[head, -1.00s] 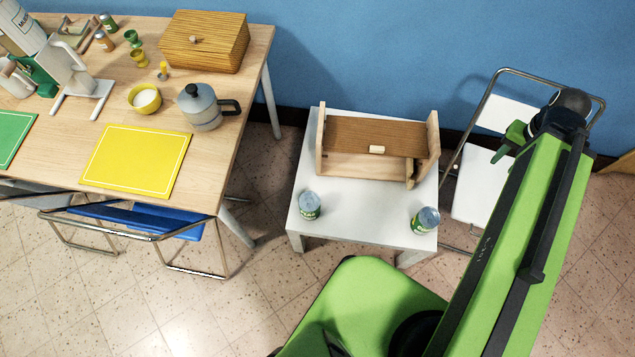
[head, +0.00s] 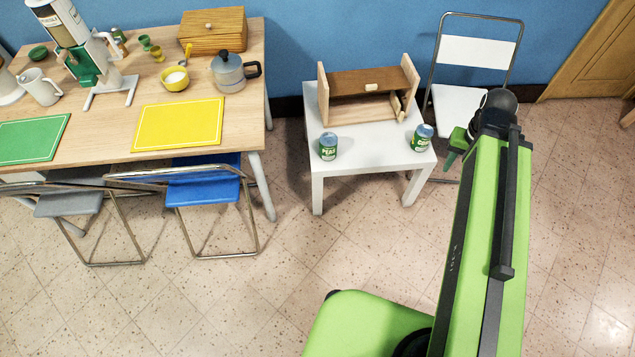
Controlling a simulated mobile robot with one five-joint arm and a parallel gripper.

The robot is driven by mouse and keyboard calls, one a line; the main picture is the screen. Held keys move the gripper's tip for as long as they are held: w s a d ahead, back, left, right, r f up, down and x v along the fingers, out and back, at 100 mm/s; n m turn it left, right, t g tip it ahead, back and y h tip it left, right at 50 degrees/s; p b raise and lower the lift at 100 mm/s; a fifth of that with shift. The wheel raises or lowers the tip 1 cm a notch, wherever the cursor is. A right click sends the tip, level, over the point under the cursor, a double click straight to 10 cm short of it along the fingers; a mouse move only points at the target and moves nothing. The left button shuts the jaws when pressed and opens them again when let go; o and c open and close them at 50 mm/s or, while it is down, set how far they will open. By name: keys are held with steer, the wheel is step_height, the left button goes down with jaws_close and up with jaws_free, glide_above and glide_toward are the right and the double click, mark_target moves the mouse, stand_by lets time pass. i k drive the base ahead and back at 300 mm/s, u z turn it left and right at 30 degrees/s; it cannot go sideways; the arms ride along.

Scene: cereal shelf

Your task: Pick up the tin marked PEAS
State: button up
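The tin marked PEAS (head: 328,147) stands upright at the left front of the small white table (head: 370,148). It has a green label and a blue-grey lid. A second similar tin (head: 422,138) stands at the right of the table; its label seems to start with CO but is partly unreadable. My green gripper (head: 453,152) shows at the far end of my arm, to the right of the white table and well apart from the PEAS tin. Its fingers are small and partly hidden behind the arm, so I cannot tell whether they are open.
A wooden box with a partly open front (head: 368,88) stands at the back of the white table. A white folding chair (head: 470,60) is behind my arm. A larger table (head: 110,130) with kitchenware and chairs is on the left. Floor in front of the white table is clear.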

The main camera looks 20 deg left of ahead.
mark_target(328, 141)
steer(key=z, duration=0.15)
steer(key=k, duration=0.9)
steer(key=z, duration=4.45)
steer(key=k, duration=1)
steer(key=z, duration=5.8)
